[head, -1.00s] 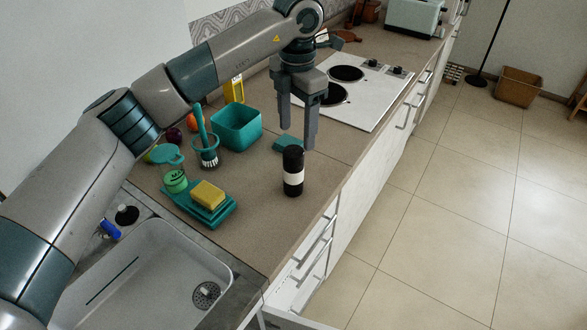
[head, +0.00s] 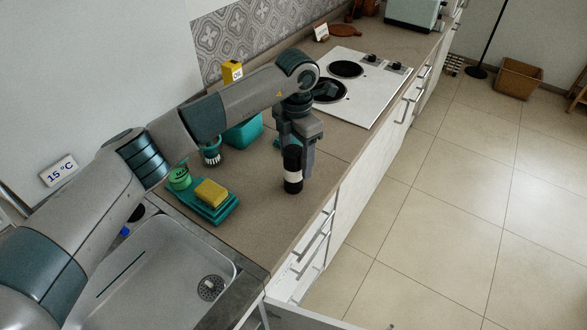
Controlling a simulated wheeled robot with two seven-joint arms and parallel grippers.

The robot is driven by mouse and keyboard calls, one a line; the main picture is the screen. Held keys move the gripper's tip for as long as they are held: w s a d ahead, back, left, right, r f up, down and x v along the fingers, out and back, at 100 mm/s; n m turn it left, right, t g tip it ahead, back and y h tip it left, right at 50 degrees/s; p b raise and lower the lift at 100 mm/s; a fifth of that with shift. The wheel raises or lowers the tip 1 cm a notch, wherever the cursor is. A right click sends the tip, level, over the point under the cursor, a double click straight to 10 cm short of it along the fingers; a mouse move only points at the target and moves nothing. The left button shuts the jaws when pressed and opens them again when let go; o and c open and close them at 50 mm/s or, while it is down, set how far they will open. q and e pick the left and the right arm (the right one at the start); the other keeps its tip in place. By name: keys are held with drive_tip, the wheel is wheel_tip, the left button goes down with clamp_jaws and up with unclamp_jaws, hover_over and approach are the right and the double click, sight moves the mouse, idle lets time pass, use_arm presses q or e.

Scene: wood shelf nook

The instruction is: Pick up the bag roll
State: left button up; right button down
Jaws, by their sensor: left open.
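The bag roll looks to be the black cylinder with a white band (head: 293,180), standing upright on the brown countertop (head: 262,215) near its front edge. My left gripper (head: 295,165) points down over the roll, with its jaws open. One finger shows just right of and behind the roll's upper part. The other finger is partly hidden on the left, so I cannot tell whether either touches it. My right gripper is not in view.
The sink (head: 150,285) is in front, the hob (head: 365,100) behind.

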sight(293, 172)
use_arm(q)
drive_tip(key=shift+s+a+f+p, duration=0.1)
drive_tip(key=shift+a+f+p, duration=0.05)
drive_tip(key=shift+f+p, duration=0.4)
drive_tip(key=shift+s+a+f+p, duration=0.1)
drive_tip(key=shift+a+f+p, duration=0.05)
drive_tip(key=shift+f+p, duration=1.05)
drive_tip(key=shift+f, duration=0.85)
drive_tip(key=c, duration=1.2)
